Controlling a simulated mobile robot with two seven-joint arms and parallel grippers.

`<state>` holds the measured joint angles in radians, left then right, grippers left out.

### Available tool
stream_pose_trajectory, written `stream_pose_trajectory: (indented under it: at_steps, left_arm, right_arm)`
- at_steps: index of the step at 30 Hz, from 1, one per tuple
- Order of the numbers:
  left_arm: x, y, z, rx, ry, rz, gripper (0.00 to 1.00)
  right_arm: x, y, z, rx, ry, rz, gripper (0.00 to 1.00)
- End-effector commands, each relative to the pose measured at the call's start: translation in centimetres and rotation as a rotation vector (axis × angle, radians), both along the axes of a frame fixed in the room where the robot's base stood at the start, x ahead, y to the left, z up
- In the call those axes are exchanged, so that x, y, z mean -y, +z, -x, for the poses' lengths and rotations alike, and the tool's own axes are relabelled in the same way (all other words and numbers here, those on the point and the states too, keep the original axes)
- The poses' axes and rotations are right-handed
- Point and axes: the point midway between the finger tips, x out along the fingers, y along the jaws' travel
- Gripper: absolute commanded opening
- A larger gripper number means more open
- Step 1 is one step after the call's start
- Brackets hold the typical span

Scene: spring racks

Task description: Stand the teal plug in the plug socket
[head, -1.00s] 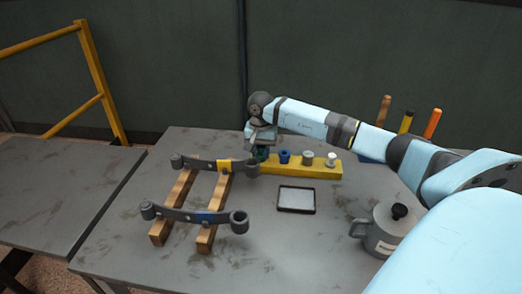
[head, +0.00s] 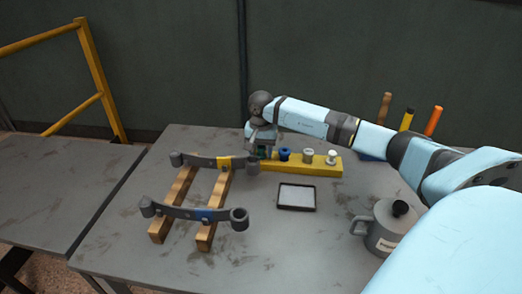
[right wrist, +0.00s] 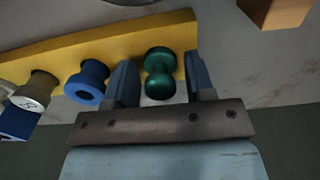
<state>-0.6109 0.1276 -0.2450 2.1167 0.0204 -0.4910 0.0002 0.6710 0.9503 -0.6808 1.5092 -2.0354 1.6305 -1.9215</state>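The teal plug (right wrist: 160,72) is a dark green spool shape with a round head. It is at the yellow block (right wrist: 130,43), at the end of a row of plugs. In the head view the teal plug (head: 262,152) shows only as a small patch under my right gripper (head: 262,143). In the right wrist view my right gripper (right wrist: 161,85) is open, with one finger on each side of the plug and gaps between. A pale patch shows beside the plug's head; I cannot tell whether it is a socket. My left gripper is not in view.
Beside the teal plug stand a blue plug (head: 284,155), a grey one (head: 308,156) and a white one (head: 331,159). Two dark leaf springs (head: 195,213) lie across wooden bars (head: 172,206). A tray (head: 296,197) and a grey can (head: 385,235) are nearer.

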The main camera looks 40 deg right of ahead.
Motion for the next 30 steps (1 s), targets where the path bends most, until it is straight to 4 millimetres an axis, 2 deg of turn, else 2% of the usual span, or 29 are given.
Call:
stream_pose_trajectory:
  at_steps: [15,20,24,30]
  left_arm:
    - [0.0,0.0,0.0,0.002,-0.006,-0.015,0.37]
    - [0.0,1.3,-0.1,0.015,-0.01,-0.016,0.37]
    - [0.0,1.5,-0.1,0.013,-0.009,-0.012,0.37]
    - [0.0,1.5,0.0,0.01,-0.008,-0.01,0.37]
  right_arm:
    - [0.0,0.0,0.0,0.0,0.0,0.0,0.63]
    - [0.2,3.9,-0.1,0.005,0.0,0.002,0.63]
    - [0.1,7.4,-0.1,0.005,0.001,0.001,0.63]
    - [0.2,11.4,-0.1,0.002,0.0,0.001,0.63]
